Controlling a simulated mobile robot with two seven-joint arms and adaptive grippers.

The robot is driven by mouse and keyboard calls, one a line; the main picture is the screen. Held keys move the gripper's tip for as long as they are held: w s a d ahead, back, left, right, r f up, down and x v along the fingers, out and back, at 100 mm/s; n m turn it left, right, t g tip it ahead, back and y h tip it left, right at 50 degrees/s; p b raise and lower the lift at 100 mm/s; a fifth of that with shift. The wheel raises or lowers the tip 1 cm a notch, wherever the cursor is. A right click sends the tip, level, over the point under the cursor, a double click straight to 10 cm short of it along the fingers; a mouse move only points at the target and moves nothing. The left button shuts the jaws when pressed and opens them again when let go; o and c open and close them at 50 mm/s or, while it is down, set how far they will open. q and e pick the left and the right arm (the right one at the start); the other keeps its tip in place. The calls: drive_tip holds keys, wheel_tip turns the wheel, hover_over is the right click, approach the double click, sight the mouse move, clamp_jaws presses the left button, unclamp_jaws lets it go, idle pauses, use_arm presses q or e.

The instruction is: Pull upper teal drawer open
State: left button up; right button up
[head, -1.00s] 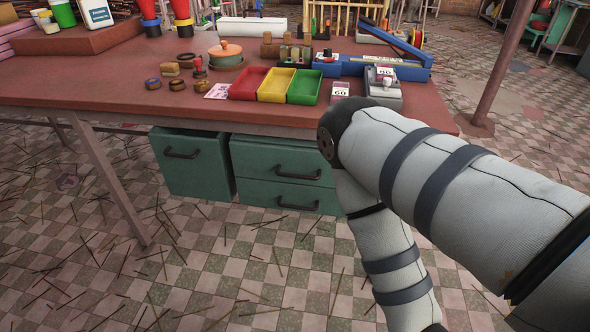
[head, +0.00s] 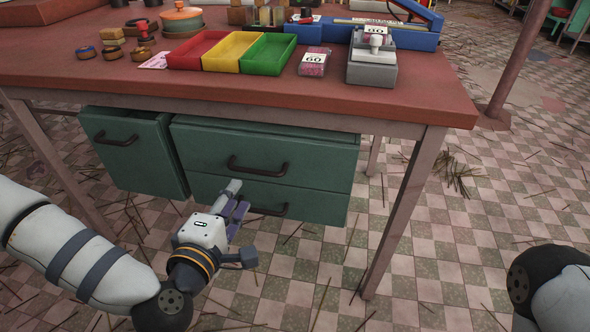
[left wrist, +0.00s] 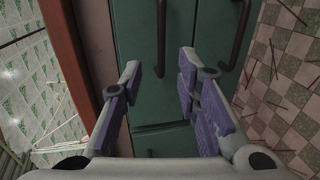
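The upper teal drawer (head: 315,157) is under the red tabletop, shut level with the lower teal drawer (head: 315,203). Its dark bar handle (head: 257,169) is clear in the head view. My left gripper (head: 238,198) is in front of the drawers, just below that handle in the picture. In the left wrist view the open left gripper (left wrist: 158,78) faces the drawer fronts, turned sideways. The upper handle (left wrist: 161,45) lies ahead, in line with the gap between its fingers. The lower handle (left wrist: 237,38) is outside the right finger. Contact does not show. My right gripper is out of view.
The tabletop (head: 420,100) overhangs the drawers. Another teal drawer unit (head: 140,160) juts out at the left. A table leg (head: 400,225) stands to the right. Red, yellow and green trays (head: 232,52) sit on top. The tiled floor in front is mostly clear, with scattered sticks.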

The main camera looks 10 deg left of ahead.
sight(251, 172)
use_arm(q)
drive_tip(key=x, duration=0.5)
drive_tip(key=b+x, duration=0.1)
drive_tip(key=x, duration=0.5)
drive_tip(key=shift+a, duration=0.2)
clamp_jaws()
